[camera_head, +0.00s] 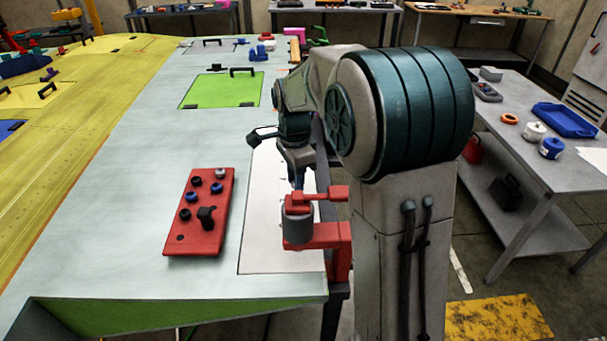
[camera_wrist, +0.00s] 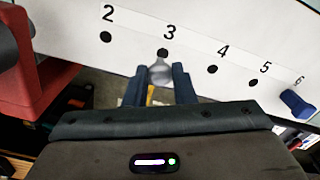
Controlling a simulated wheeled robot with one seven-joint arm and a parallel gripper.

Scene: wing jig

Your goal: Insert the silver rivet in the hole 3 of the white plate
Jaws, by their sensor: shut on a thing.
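The white plate (camera_wrist: 70,30) fills the upper wrist view, with numbered holes 2 to 6 along its edge. Hole 3 (camera_wrist: 163,52) is a dark opening below its printed number. My gripper (camera_wrist: 160,70) is shut on the silver rivet (camera_wrist: 160,74), which sits between the fingertips just below hole 3 in the picture. Whether the rivet's tip touches the plate cannot be told. A blue rivet (camera_wrist: 298,104) stands at hole 6. In the head view the white plate (camera_head: 262,240) lies on the wing, and my arm hides much of it and the gripped rivet.
A red block (camera_head: 202,235) holding several black and blue rivets and a grey one lies left of the plate. A red clamp (camera_head: 330,236) with a grey cylinder (camera_head: 298,228) stands at the plate's near right edge. A green panel (camera_head: 222,92) lies farther back.

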